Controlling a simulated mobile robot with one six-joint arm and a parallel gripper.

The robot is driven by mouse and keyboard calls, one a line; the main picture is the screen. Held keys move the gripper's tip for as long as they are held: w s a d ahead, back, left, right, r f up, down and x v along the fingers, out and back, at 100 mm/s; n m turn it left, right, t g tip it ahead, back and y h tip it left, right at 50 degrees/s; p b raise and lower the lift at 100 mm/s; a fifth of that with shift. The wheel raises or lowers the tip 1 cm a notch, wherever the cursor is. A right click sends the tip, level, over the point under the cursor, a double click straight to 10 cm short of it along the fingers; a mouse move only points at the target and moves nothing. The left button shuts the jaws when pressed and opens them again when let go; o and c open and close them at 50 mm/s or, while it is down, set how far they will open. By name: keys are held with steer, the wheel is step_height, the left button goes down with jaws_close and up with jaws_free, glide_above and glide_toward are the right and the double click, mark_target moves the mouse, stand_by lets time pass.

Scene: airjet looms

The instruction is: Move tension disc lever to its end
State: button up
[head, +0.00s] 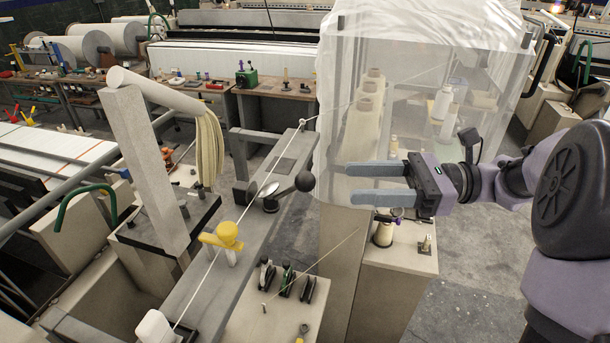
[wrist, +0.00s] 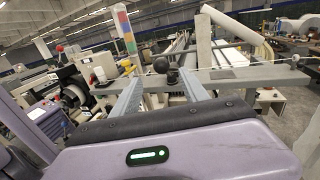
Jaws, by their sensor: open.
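The tension disc lever (head: 305,181) has a black ball knob on a short arm, which runs to a round metal disc (head: 270,202) on the long grey beam. In the wrist view the dark ball (wrist: 161,65) shows just beyond and between the fingertips. My gripper (head: 347,182) is open and empty, its two grey fingers pointing left at the knob with a gap between them. The gripper also shows in the wrist view (wrist: 160,82). The knob appears apart from both fingers.
A white thread (head: 248,206) runs along the grey beam (head: 288,158) past a yellow knob (head: 227,236). A translucent-covered rack (head: 345,100) with yarn cones stands behind my gripper. Several small clamps (head: 286,281) stand on a box below. A slanted post (head: 145,160) rises left.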

mark_target(306, 181)
steer(key=a, duration=0.6)
steer(key=w+a+p, duration=0.1)
steer(key=a, duration=0.2)
steer(key=shift+a, duration=0.3)
jaws_close()
stand_by(0.8)
